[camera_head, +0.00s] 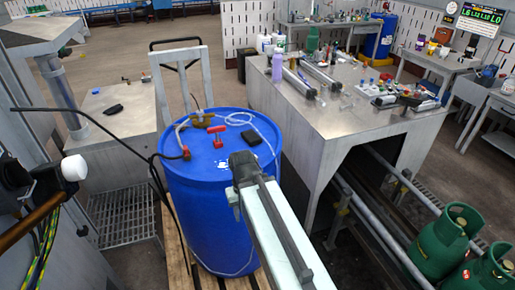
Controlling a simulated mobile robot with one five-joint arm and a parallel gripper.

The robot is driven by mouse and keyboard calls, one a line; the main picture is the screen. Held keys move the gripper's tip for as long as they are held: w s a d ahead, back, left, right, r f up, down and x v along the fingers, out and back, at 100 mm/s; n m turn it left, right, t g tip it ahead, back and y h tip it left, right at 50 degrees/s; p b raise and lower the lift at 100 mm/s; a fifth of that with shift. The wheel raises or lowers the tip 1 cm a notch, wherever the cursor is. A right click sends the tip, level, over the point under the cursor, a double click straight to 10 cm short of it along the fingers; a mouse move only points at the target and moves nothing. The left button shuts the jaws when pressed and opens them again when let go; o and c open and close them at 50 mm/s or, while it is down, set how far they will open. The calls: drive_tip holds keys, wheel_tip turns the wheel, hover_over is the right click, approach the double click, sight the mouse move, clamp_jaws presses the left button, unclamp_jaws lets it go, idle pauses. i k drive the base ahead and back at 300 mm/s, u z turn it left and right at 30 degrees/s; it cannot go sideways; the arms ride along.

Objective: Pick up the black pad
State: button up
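A small flat black pad (251,139) lies on the top of the blue barrel (208,215), near its right side. Another small flat black item (113,109) lies on the grey metal bench at left; I cannot tell its kind. My arm, pale with dark grey parts, reaches up from the bottom right of centre. My gripper (238,168) is at its far end, over the barrel's near right rim and a little nearer to me than the pad. It appears apart from the pad. Its fingers are too hidden to show whether it is open or shut.
A red-handled valve (216,136), brass fittings and a clear hose also sit on the barrel top. A metal workbench (345,125) with bottles and tools stands close on the right. Green gas cylinders (442,240) stand at lower right. A black cable hangs at left.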

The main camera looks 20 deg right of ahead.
sight(250, 136)
drive_tip(key=u, duration=0.8)
drive_tip(key=k, duration=1.3)
drive_tip(key=z, duration=0.8)
drive_tip(key=i, duration=1)
